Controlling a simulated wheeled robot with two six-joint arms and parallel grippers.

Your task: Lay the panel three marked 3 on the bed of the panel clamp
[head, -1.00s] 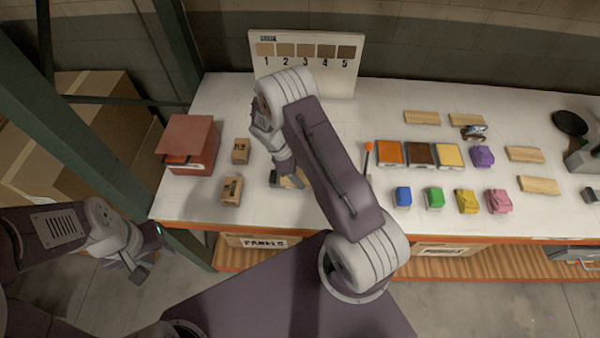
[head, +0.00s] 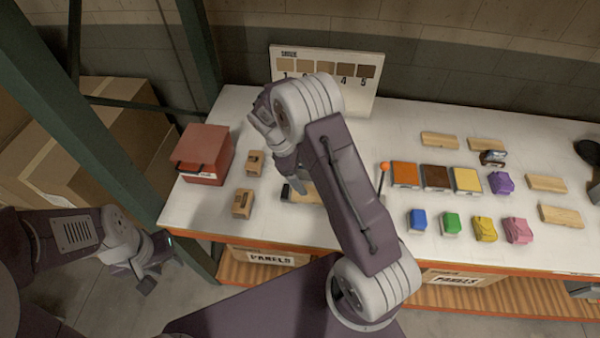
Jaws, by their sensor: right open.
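My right gripper (head: 287,166) is open above the left half of the bench, its fingers pointing down. Just below it is a low dark fixture (head: 286,191), probably the panel clamp, mostly hidden by my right arm. A pale wooden piece (head: 302,196) shows at this fixture, partly behind the arm. It looks like a panel lying there, but no number on it can be read and I cannot tell how it is seated. My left gripper (head: 152,268) is empty and appears open, off the bench's front left corner.
A red box (head: 203,153) and two small brown blocks (head: 255,162) (head: 243,203) stand at the left. A numbered sample board (head: 365,98) stands behind. Right of my arm are colour trays (head: 436,179), coloured blocks (head: 451,223) and loose wooden boards (head: 546,184). A green post (head: 95,145) rises at left.

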